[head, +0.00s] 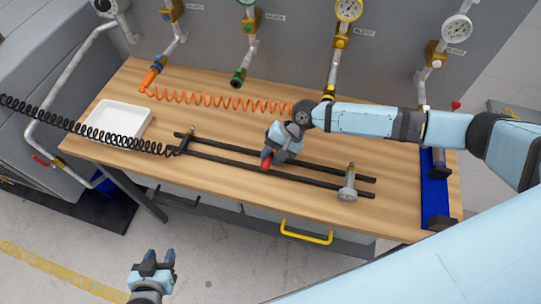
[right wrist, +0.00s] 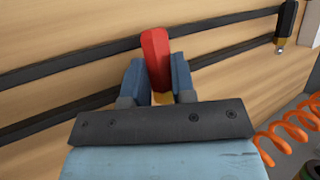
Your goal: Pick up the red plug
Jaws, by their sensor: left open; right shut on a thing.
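The red plug (head: 266,164) is between the fingers of my right gripper (head: 269,157), over the black rails on the wooden table. In the right wrist view the red plug (right wrist: 156,58) stands up between the two blue fingers, with a small yellow part at its lower end. My right gripper (right wrist: 157,85) is shut on it. I cannot tell whether the plug touches the rails or table. My left gripper (head: 152,262) is open and empty, in front of the table above the floor.
Two black rails (head: 310,165) run across the table (head: 230,205), with a grey fitting (head: 348,185) near their right end. A white tray (head: 117,117) is at left. Black (head: 80,128) and orange (head: 220,99) coiled hoses cross the table. A blue strip (head: 434,195) lies at right.

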